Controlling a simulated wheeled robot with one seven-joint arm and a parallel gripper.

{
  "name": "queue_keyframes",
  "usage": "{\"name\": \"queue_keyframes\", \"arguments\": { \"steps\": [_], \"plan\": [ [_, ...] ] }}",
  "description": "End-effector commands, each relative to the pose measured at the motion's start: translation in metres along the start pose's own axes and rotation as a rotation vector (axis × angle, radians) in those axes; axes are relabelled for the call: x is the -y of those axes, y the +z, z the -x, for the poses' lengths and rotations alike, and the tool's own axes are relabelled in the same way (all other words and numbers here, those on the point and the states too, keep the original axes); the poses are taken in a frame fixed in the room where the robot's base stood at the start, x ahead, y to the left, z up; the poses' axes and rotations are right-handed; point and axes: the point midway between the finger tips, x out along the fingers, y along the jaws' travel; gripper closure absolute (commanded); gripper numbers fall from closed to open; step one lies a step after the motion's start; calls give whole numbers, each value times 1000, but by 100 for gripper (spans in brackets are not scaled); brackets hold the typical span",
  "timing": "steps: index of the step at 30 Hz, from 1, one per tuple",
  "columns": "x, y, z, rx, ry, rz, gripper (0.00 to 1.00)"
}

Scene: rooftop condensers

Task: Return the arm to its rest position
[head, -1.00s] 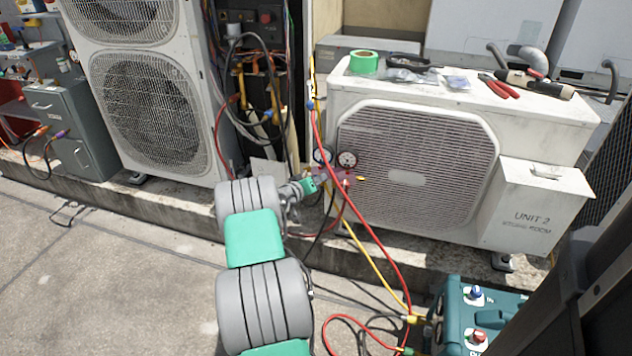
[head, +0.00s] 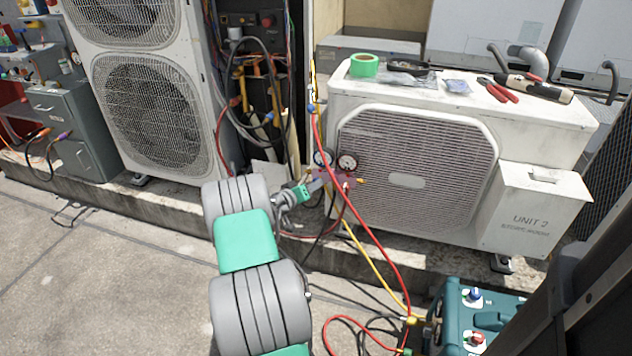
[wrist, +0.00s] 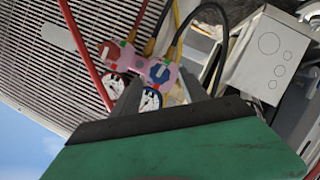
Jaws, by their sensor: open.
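My arm reaches up from the bottom middle of the head view, with grey and green links. My gripper (head: 314,184) is small there, beside the pink gauge manifold (head: 345,178) in front of the right condenser. In the wrist view my gripper (wrist: 163,90) has its two grey fingers apart. The pink manifold (wrist: 138,66) with its gauges shows beyond and between the fingers. I cannot tell whether the fingers touch it.
The right condenser (head: 415,170) carries green tape (head: 364,66), red-handled pliers (head: 505,92) and other tools on top. Red and yellow hoses (head: 390,265) run down to a teal machine (head: 455,310). A taller condenser (head: 155,110) stands left. Concrete floor (head: 100,270) at left is mostly clear.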

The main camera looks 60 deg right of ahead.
Motion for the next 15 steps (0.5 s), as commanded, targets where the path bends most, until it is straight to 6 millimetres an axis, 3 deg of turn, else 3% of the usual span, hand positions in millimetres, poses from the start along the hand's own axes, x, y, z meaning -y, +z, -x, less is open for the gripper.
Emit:
{"name": "queue_keyframes", "arguments": {
  "steps": [3, 6, 15],
  "plan": [
    [-1, -2, 23, 0, -1, 3, 48],
    [-1, -1, 32, 0, -1, 1, 48],
    [0, 1, 34, 1, 1, 0, 48]
  ]
}}
